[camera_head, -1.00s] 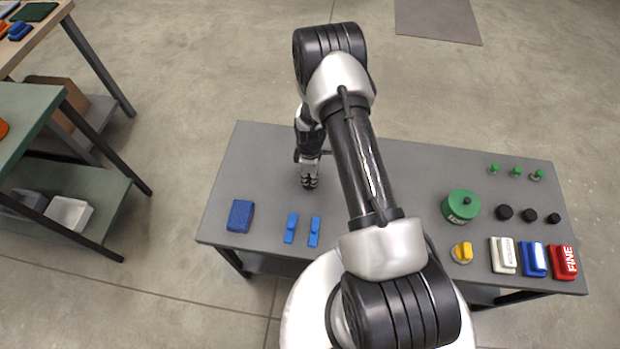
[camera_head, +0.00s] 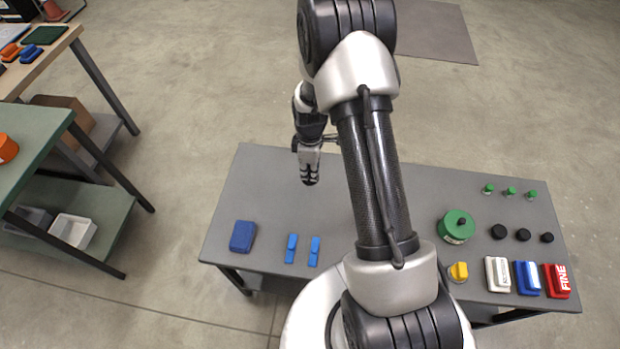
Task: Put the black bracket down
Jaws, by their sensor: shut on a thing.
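My gripper (camera_head: 310,181) is over the left half of the grey table (camera_head: 270,185), pointing down, with its fingers close together. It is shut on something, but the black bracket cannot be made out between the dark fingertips. The gap between the fingertips and the table top cannot be judged exactly; the gripper seems to be above the surface.
A blue block (camera_head: 242,236) and two small blue pieces (camera_head: 291,248) (camera_head: 314,251) lie at the front left. A green round container (camera_head: 457,226), a yellow knob (camera_head: 459,271), black knobs (camera_head: 499,232), green pegs (camera_head: 488,189) and coloured blocks (camera_head: 528,277) stand at right. The table's left middle is clear.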

